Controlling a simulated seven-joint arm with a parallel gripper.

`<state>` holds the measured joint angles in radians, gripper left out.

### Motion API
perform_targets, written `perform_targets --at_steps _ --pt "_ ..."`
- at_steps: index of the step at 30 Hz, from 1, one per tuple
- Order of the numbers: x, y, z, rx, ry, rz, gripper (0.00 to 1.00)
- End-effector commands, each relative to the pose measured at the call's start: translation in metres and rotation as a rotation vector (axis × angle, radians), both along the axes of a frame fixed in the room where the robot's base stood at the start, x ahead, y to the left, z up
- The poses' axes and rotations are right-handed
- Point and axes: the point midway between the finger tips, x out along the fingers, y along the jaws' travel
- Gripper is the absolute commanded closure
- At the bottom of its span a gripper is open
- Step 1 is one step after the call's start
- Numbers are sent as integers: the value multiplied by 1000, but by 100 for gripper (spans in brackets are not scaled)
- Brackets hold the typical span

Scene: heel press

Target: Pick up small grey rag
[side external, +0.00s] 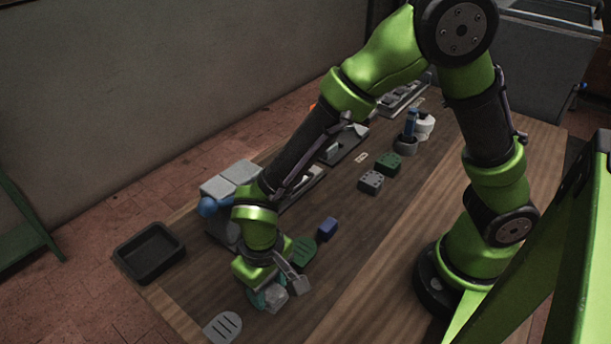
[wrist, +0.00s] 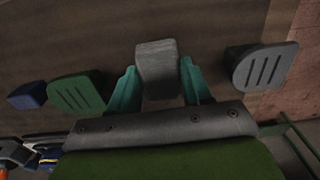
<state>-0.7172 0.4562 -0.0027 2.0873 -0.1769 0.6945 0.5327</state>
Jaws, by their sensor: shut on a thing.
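The small grey rag (wrist: 157,62) looks like a folded, block-shaped grey pad in the wrist view. It sits between the two teal fingers of my gripper (wrist: 158,75), which are shut on it from both sides. In the side external view my gripper (side external: 266,298) is low over the near left part of the table, with the grey rag (side external: 275,294) at its fingers. I cannot tell whether the rag touches the table. Part of it is hidden by the gripper.
A green slotted pad (side external: 302,252) and a blue block (side external: 328,229) lie beside my gripper. A grey slotted pad (side external: 222,328) lies near the table edge. A black tray (side external: 150,253) stands at the left corner. Green (side external: 388,162) and grey (side external: 371,181) holed blocks lie farther back.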

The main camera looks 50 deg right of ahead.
Motion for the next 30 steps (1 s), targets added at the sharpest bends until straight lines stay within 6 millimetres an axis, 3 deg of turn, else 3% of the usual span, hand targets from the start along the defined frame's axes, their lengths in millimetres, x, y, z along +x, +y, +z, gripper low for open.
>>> perform_targets --at_steps 1,4,11,24,30 --pt "0 0 0 0 0 0 73" --pt "0 0 0 0 0 0 86" --pt "0 0 4 1 -1 0 86" --pt "1 1 82 4 -4 0 86" --pt "0 0 99 1 -1 1 86"
